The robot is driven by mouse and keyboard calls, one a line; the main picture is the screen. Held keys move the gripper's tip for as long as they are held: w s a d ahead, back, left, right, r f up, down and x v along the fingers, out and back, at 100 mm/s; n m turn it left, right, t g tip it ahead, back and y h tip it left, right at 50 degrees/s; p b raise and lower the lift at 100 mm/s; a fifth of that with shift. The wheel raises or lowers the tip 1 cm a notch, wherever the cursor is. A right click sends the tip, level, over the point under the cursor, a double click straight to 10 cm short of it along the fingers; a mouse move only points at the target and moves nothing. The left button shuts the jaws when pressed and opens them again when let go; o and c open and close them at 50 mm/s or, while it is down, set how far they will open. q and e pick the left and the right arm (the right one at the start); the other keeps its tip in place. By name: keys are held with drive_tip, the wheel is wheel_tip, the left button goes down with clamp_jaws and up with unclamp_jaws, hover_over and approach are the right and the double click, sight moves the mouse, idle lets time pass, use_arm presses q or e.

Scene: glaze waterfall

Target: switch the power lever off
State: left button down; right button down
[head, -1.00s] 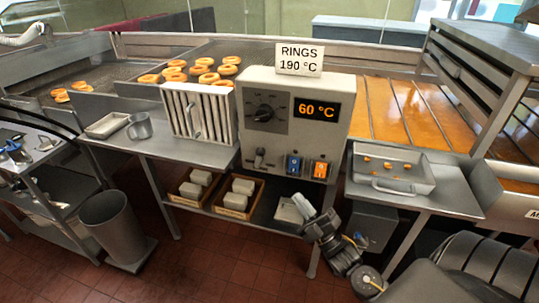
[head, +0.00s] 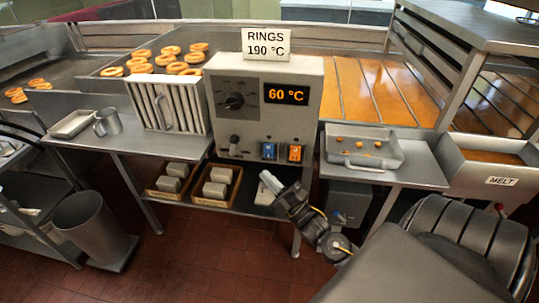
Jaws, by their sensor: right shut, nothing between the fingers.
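The grey control box (head: 305,115) stands at the middle of the bench, with a dial and a display reading 60 °C. A small lever with a dark knob (head: 234,141) is low on its left side, pointing roughly up. A blue switch (head: 269,151) and an orange switch (head: 295,153) sit low on its right. Which of these is the power lever is not labelled legibly. My right gripper (head: 267,179) is shut and empty, just below the blue switch in the picture and apart from the controls. My left gripper is not in view.
A sign reading RINGS 190 °C (head: 269,43) tops the box. A slatted rack (head: 168,104) is left of it, and a metal tray (head: 363,162) is right. Crates (head: 216,200) hold pale blocks on the lower shelf. A grey bin (head: 84,222) stands left.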

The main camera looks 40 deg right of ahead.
drive_tip(key=p, duration=0.4)
approach(231, 141)
drive_tip(key=w+d+f+x, duration=0.1)
drive_tip(key=x, duration=0.4)
drive_tip(key=shift+s+r, duration=0.1)
drive_tip(key=shift+r, duration=0.2)
drive_tip(key=shift+w+a+r, duration=0.15)
drive_tip(key=shift+w+r, duration=0.1)
drive_tip(key=shift+r, duration=0.2)
drive_tip(key=shift+w+a+r, duration=0.15)
drive_tip(key=shift+w+r, duration=0.05)
drive_tip(key=shift+r, duration=0.05)
drive_tip(key=shift+w+a+r+b, duration=0.3)
drive_tip(key=shift+w+a+r, duration=0.1)
drive_tip(key=shift+w, duration=0.15)
drive_tip(key=shift+w+a+r+b, duration=0.3)
drive_tip(key=shift+w+r, duration=0.15)
drive_tip(key=shift+w, duration=0.1)
drive_tip(key=shift+w+a+f, duration=0.25)
drive_tip(key=shift+w+a, duration=0.2)
drive_tip(key=shift+a, duration=0.1)
drive_tip(key=shift+a, duration=0.15)
